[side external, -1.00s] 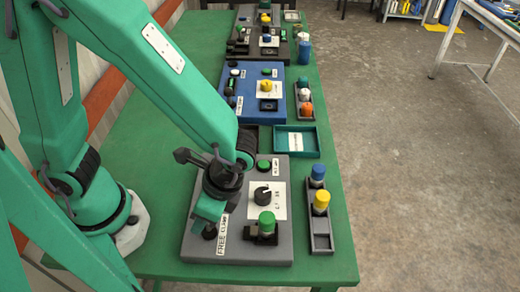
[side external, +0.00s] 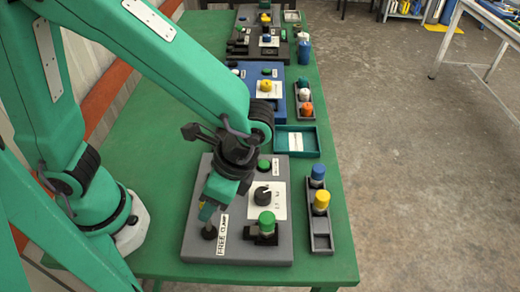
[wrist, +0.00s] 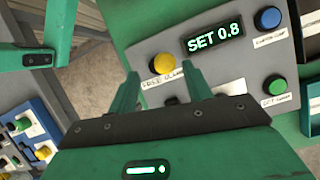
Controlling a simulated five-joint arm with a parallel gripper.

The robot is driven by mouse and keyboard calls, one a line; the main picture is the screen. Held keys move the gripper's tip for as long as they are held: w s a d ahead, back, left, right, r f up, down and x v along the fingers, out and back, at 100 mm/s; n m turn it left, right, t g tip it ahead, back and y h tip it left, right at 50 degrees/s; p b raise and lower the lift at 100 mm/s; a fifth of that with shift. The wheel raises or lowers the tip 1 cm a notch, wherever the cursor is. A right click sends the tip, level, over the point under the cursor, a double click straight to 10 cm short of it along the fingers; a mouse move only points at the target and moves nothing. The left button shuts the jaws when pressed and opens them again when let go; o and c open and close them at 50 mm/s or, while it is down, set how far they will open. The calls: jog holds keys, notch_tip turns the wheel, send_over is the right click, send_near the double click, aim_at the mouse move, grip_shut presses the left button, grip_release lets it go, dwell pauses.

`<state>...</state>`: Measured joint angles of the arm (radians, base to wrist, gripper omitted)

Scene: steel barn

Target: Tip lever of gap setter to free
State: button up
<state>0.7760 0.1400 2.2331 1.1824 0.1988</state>
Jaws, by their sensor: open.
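The gap setter (side external: 186,250) is a grey panel at the near end of the green table. In the side view, a dark knob (side external: 209,232) stands beside its "FREE CLAMP" label (side external: 222,236); I cannot tell which way any lever tilts. My gripper (side external: 206,212) points down over the panel's left part, just above that knob. In the wrist view my gripper (wrist: 161,74) is open and empty. A yellow knob (wrist: 163,63) and the label (wrist: 162,86) show between its fingers, with a dark part (wrist: 171,101) partly hidden below. The display (wrist: 213,38) reads "SET 0.8".
A black dial (side external: 263,194) and a green-topped cylinder (side external: 266,222) stand on the panel's right. A dark rack (side external: 320,243) with blue and yellow pegs is beside it. A teal tray (side external: 313,140) and blue panel (side external: 247,70) lie beyond.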

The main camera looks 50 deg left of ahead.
jog(key=shift+v, duration=0.8)
jog(key=w+a+r+n+t+h, duration=0.1)
jog(key=a+r+n+t, duration=0.3)
jog(key=a, duration=0.4)
jog(key=w+a+r+n+t+h, duration=0.2)
jog(key=a+r+n, duration=0.4)
jog(key=a, duration=0.3)
jog(key=shift+w+r+t+h, duration=0.3)
jog(key=shift+w+r+t, duration=0.35)
jog(key=shift+t, duration=0.55)
jog(key=shift+s+a+r+n+t, duration=0.2)
jog(key=shift+a+r+n+t, duration=0.15)
jog(key=shift+a+n, duration=0.25)
jog(key=shift+c, duration=0.2)
